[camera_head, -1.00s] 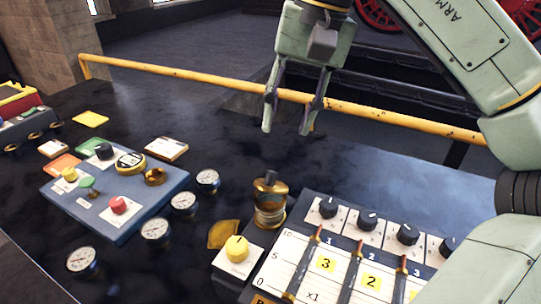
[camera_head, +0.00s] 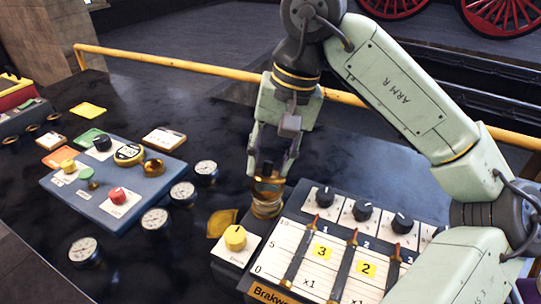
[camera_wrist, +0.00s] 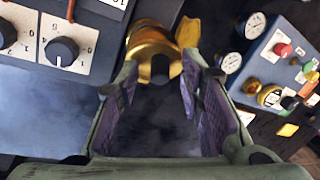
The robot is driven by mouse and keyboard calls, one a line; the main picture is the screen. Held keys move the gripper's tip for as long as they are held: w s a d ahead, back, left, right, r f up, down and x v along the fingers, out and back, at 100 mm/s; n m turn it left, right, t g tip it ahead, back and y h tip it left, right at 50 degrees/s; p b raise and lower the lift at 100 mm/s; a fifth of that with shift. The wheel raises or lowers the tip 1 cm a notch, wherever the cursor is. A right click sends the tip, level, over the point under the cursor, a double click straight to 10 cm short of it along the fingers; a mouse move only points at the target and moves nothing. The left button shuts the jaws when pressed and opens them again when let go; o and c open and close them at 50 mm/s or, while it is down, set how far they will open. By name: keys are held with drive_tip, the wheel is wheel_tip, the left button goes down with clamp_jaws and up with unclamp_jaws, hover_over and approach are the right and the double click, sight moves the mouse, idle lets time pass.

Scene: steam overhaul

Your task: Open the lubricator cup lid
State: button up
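The lubricator cup (camera_head: 267,207) is a round brass cup at the left of the numbered lever panel. In the head view my gripper (camera_head: 273,172) points down at its top, and the fingers hide most of the lid. In the wrist view the brass cup (camera_wrist: 148,38) shows just beyond the fingertips. A dark knob (camera_wrist: 160,70) on its lid stands between the tips of my gripper (camera_wrist: 161,66). The fingers are apart, with a gap visible beside the knob. Whether a finger touches the cup cannot be told.
The lever panel (camera_head: 326,258) with black knobs stands close at the right. A yellow knob (camera_head: 235,238) sits in front of the cup. Several gauges (camera_head: 155,220) and a blue button box (camera_head: 135,205) are at the left. A yellow rail (camera_head: 180,63) runs behind the dark bench.

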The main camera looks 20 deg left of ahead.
drive_tip(key=shift+c, duration=0.5)
clamp_jaws()
drive_tip(key=shift+w+r, duration=0.1)
drive_tip(key=shift+w, duration=0.05)
idle(0.5)
drive_tip(key=shift+w+d+r+g, duration=0.1)
drive_tip(key=shift+w+g, duration=0.25)
drive_tip(key=shift+g, duration=0.3)
drive_tip(key=shift+w+d+r+g, duration=0.1)
drive_tip(key=shift+w+g, duration=0.2)
drive_tip(key=shift+g, duration=0.35)
drive_tip(key=g, duration=0.1)
drive_tip(key=w+g+y, duration=0.1)
drive_tip(key=shift+w+d+m+g, duration=0.1)
drive_tip(key=shift+w+m+g, duration=0.2)
drive_tip(key=shift+g, duration=0.1)
drive_tip(key=shift+w+d+f+m+g+y, duration=0.1)
drive_tip(key=shift+w+g+y, duration=0.15)
drive_tip(key=shift+w+g, duration=0.4)
drive_tip(key=shift+w+d+f+m+g+y, duration=0.15)
drive_tip(key=shift+w+g+y, duration=0.1)
drive_tip(key=shift+g, duration=0.7)
drive_tip(key=shift+w+f+m+g+y, duration=0.1)
drive_tip(key=shift+w+g+y, duration=0.1)
drive_tip(key=shift+w+g, duration=0.45)
drive_tip(key=shift+s+g, duration=0.15)
drive_tip(key=shift+g, duration=0.2)
